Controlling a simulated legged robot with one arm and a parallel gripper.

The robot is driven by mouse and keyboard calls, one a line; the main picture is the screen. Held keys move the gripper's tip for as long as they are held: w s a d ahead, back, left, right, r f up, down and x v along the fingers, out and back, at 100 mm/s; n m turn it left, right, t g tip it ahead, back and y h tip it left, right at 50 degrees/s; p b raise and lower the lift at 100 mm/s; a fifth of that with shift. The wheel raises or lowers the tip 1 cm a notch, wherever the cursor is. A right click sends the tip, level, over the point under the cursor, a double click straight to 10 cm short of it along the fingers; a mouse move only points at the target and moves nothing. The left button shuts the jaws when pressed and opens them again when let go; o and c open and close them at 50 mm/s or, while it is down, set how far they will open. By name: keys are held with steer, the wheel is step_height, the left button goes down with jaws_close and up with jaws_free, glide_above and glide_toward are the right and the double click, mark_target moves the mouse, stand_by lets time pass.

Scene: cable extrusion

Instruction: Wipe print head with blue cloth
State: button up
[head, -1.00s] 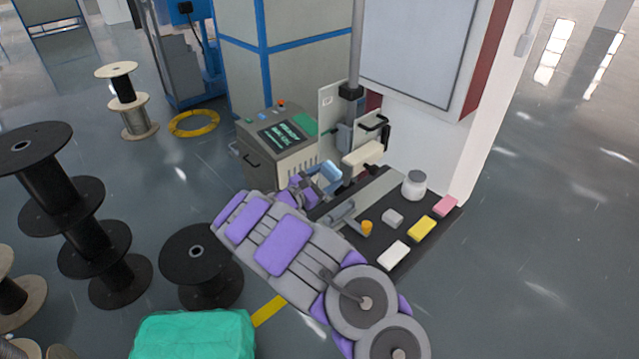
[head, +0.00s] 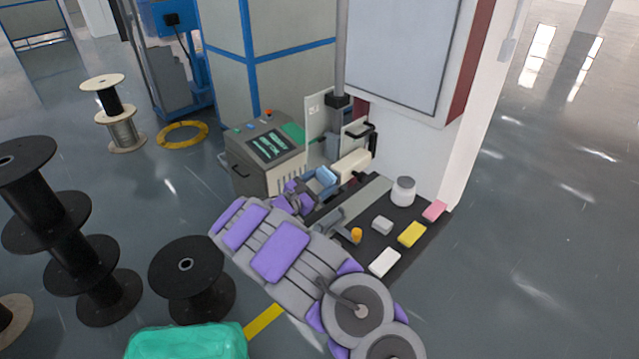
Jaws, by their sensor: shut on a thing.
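The blue cloth (head: 321,181) shows as a light blue folded piece at the end of my arm in the head view. My gripper (head: 308,187) is shut on it, and its fingers are partly hidden by my wrist. The print head appears to be the cream block (head: 350,165) on the machine by the grey column, just right of and behind the cloth. The cloth is close to its left end; I cannot tell whether they touch.
The dark bench (head: 385,215) holds a white jar (head: 403,191), a grey block (head: 382,225), an orange-topped piece (head: 356,235), and pink (head: 434,211), yellow (head: 411,235) and white (head: 384,262) blocks. A control box (head: 264,155) stands behind left. Black spools (head: 190,275) stand on the floor at left.

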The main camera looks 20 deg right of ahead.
steer(key=shift+x, duration=0.9)
steer(key=shift+f+b, duration=0.15)
steer(key=shift+b, duration=0.15)
step_height(320, 180, down, 4)
steer(key=shift+d+r+b, duration=0.1)
steer(key=shift+b, duration=1)
steer(key=shift+r, duration=0.15)
steer(key=shift+r+p, duration=0.75)
steer(key=shift+r, duration=1.25)
steer(key=shift+p+v, duration=0.65)
steer(key=shift+v, duration=2.3)
